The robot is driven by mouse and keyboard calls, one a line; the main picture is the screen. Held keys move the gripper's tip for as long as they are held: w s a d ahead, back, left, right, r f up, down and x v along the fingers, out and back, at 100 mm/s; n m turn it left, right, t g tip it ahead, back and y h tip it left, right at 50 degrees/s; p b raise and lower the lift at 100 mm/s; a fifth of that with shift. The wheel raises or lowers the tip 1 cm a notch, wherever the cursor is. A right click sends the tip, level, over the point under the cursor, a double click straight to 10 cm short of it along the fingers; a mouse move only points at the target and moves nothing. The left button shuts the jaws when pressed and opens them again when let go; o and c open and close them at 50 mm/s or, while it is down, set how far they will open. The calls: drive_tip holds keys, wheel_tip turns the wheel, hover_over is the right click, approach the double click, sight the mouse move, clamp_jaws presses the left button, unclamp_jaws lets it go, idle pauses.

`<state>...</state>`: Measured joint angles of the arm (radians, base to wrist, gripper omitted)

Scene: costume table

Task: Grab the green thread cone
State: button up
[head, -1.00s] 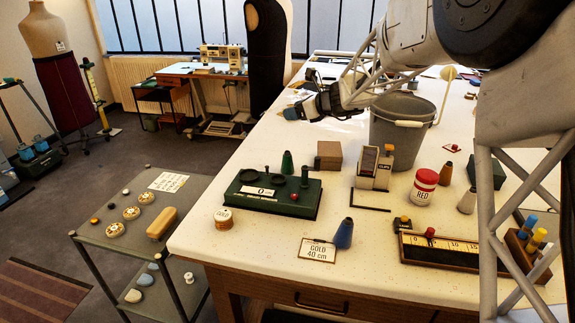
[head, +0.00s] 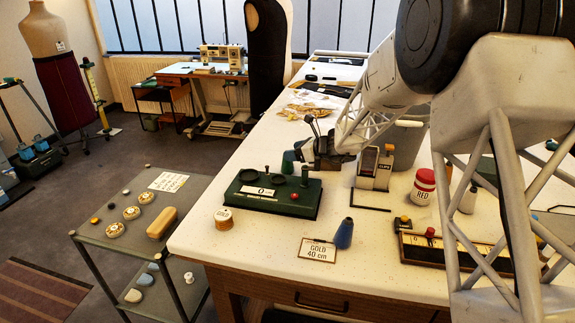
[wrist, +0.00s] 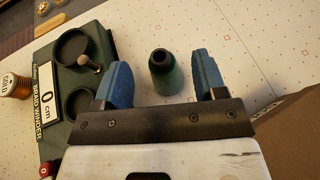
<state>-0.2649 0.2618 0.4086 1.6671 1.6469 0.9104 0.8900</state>
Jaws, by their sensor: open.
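The green thread cone (wrist: 165,75) stands on the white table, its dark tip facing the camera in the wrist view. In the head view the cone (head: 287,165) is partly hidden by my gripper (head: 298,154), just behind the braid winder. My gripper (wrist: 162,62) is open, with one blue finger on each side of the cone in the picture. Gaps show between the cone and both fingers. I cannot tell how far the fingertips are above the table.
The green braid winder (head: 265,203) with its cups stands close by, near the left finger in the wrist view. A cardboard box (wrist: 285,130) lies on the right there. A blue cone (head: 344,234) and a gold card (head: 318,250) are at the table's front.

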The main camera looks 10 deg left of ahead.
drive_tip(key=shift+a, duration=0.1)
drive_tip(key=shift+x, duration=2.45)
drive_tip(key=c, duration=1)
drive_tip(key=shift+c, duration=0.2)
drive_tip(key=shift+r, duration=0.1)
wheel_tip(320, 180, up, 10)
